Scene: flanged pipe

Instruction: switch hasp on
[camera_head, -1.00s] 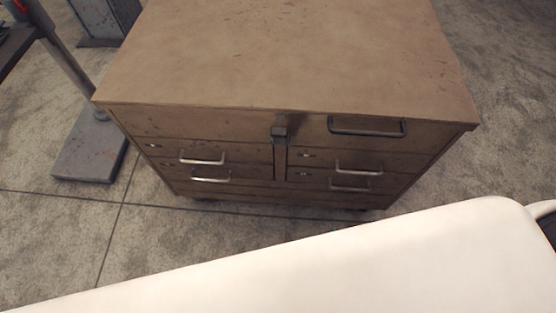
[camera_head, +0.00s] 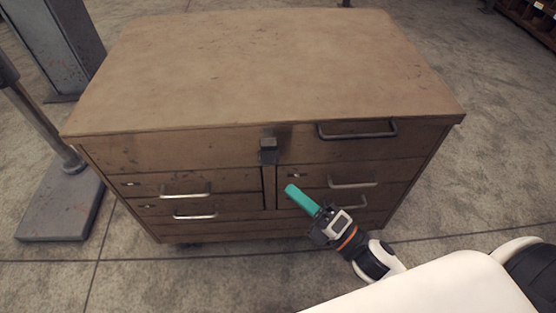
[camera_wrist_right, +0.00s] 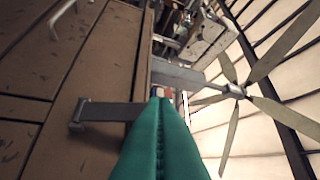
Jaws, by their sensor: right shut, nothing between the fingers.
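The hasp (camera_head: 268,150) is a small dark metal fitting at the middle of the brown chest's (camera_head: 270,70) front, just under the top edge. I cannot tell its exact position. My right gripper (camera_head: 291,189), with teal fingers, is shut and empty. In the head view its tips appear below and slightly right of the hasp, in front of the drawers, apart from the hasp. In the right wrist view the shut fingers (camera_wrist_right: 160,135) point forward, and a dark metal strap with an end plate (camera_wrist_right: 85,112), apparently the hasp, shows left of them. My left gripper is out of view.
Metal drawer handles (camera_head: 185,190) stick out from the chest front, and a dark handle (camera_head: 358,130) sits at upper right. A grey post base (camera_head: 65,205) stands left of the chest. Open floor (camera_head: 180,270) lies in front.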

